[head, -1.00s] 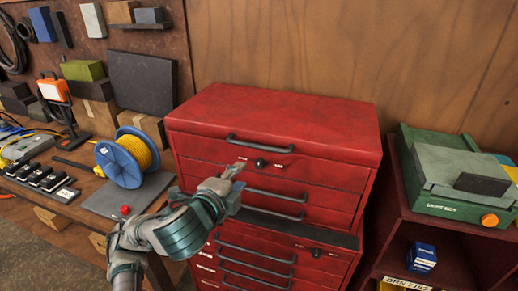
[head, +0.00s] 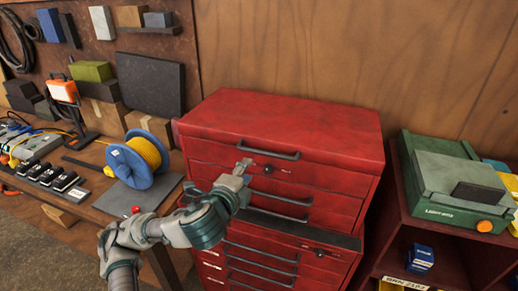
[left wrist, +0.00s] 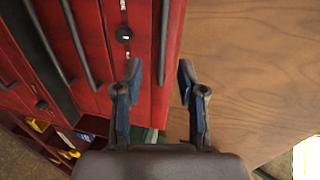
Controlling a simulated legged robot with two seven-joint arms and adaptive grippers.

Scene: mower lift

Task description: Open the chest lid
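The red tool chest (head: 285,170) stands against the wood wall with its lid (head: 290,118) closed. A dark bar handle (head: 262,148) runs along the upper front, with a round black lock (head: 268,169) below it. My left gripper (head: 242,166) is in front of the chest, just left of the lock and below the handle, fingers pointing up. In the left wrist view its fingers (left wrist: 159,72) are apart with nothing between them. That view also shows the red chest front (left wrist: 145,40) and the lock (left wrist: 123,34). Contact with the chest cannot be told. My right gripper is out of view.
A workbench (head: 90,205) at the left holds a blue reel (head: 130,165) of yellow cable. A red shelf unit (head: 425,240) at the right carries a green light box (head: 450,190). Several drawers with bar handles lie below the lid.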

